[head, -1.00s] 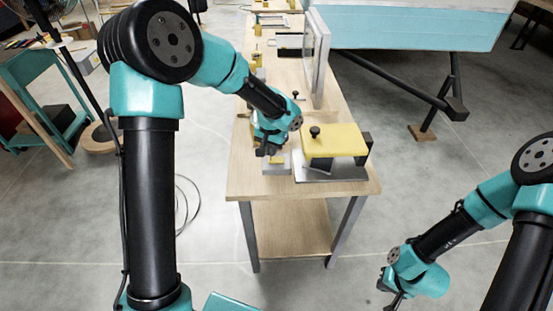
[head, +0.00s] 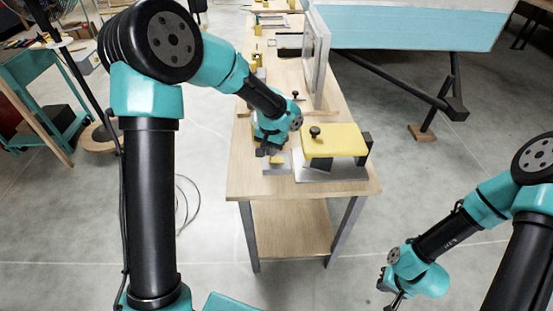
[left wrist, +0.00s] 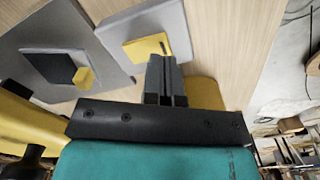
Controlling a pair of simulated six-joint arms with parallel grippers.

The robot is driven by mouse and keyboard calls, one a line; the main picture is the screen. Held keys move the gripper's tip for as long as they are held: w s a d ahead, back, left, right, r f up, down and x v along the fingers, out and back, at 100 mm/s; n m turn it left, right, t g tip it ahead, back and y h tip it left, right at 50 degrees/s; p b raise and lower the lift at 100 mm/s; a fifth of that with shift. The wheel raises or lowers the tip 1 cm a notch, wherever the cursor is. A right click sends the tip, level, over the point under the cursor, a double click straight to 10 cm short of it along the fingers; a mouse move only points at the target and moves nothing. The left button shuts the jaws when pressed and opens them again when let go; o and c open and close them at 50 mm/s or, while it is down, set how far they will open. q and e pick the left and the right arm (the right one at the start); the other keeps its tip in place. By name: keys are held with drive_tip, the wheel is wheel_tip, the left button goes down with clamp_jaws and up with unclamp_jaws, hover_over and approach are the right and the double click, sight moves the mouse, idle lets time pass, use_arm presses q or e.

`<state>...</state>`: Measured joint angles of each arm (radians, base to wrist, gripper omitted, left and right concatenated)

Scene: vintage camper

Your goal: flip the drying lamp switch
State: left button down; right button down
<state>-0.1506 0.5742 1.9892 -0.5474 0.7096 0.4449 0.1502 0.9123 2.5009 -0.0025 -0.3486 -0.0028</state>
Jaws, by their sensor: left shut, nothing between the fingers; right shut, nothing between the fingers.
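A small grey box with a yellow plate on top (head: 283,168) stands near the front left of the wooden bench; it looks like the switch. In the left wrist view its yellow plate (left wrist: 143,47) carries a narrow dark slot or lever. My left gripper (head: 266,152) is shut and empty, just above this box. In the left wrist view its fingertips (left wrist: 163,60) overlap the plate's near edge; I cannot tell whether they touch. The lever's position is unclear. My right gripper (head: 391,299) is shut and empty, low at the right, away from the bench.
A yellow-topped device with a black knob (head: 335,141) sits on a metal plate right of the box. A framed panel (head: 317,60) stands behind it. The bench (head: 240,183) has bare wood at its front left. A light-blue camper body (head: 420,25) is at the back right.

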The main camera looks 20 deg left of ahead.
use_arm(q)
drive_tip(key=shift+f, duration=1.25)
idle(1.0)
drive_tip(key=shift+r, duration=3.5)
